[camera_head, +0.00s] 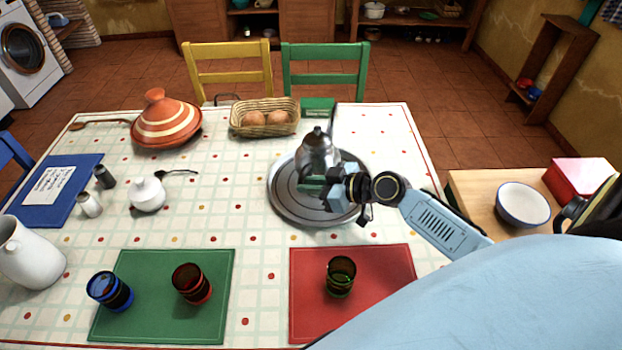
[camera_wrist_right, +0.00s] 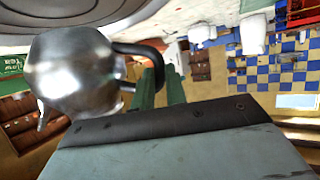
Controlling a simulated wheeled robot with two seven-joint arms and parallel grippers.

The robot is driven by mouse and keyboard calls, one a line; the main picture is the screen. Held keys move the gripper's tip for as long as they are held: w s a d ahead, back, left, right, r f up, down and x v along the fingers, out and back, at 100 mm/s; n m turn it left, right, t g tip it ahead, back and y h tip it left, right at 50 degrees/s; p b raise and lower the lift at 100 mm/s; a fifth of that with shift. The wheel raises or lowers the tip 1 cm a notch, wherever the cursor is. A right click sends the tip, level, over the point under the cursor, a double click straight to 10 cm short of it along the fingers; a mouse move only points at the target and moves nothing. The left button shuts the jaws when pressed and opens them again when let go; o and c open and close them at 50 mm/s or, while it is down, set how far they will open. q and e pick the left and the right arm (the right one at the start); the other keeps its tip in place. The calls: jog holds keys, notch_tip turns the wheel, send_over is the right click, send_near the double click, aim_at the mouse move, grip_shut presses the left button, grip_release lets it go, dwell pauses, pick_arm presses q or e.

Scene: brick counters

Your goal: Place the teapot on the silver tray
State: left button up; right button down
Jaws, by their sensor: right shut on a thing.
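The silver teapot (camera_head: 316,152) has a dark knob and a dark handle. My right gripper (camera_head: 320,184) is shut on its handle, and the teapot appears upright. In the head view it overlaps the round silver tray (camera_head: 281,200); I cannot tell whether it touches the tray or hangs just above it. In the right wrist view the shiny teapot (camera_wrist_right: 72,75) is beside my green fingers (camera_wrist_right: 157,85), with its dark handle reaching them. My left gripper is not in view.
A wicker basket (camera_head: 240,120) and a striped tagine (camera_head: 166,125) stand towards the back. A white sugar bowl (camera_head: 147,196) is at left. A green glass (camera_head: 340,277) stands on the red mat (camera_head: 390,285) in front of the tray. Cloth is clear right of the tray.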

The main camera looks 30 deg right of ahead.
jog(key=shift+w+f+b, duration=0.1)
jog(key=shift+f+b, duration=0.5)
jog(key=shift+f, duration=1.25)
jog(key=c, duration=1.8)
grip_release()
jog(key=shift+f, duration=0.15)
jog(key=o, duration=0.3)
jog(key=shift+o, duration=0.3)
